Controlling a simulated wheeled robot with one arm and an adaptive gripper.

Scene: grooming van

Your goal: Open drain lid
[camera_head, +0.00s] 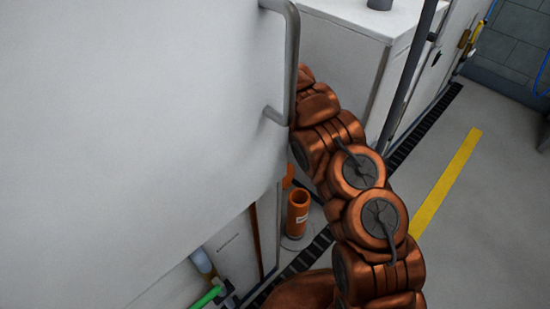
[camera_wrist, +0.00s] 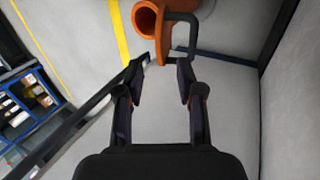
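An orange pipe (camera_wrist: 149,20) with an open, dark mouth shows at the top of the wrist view. A dark grey bent handle (camera_wrist: 196,30) stands right beside it. I cannot tell for sure which part is the drain lid. My gripper (camera_wrist: 160,74) is open and empty, its two dark fingers spread below the handle and apart from each other. The handle's lower end appears close to the fingertips; I cannot tell whether they touch. In the head view an orange upright cylinder (camera_head: 297,214) with a white label stands on the floor. The gripper itself is hidden there.
A large white panel with a grey bar handle (camera_head: 291,62) fills the left, close to my arm. A white cabinet (camera_head: 345,65) stands behind. A dark floor grate (camera_head: 428,120) and yellow stripe (camera_head: 447,183) run along the floor. Blue shelving (camera_wrist: 28,100) shows at the left.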

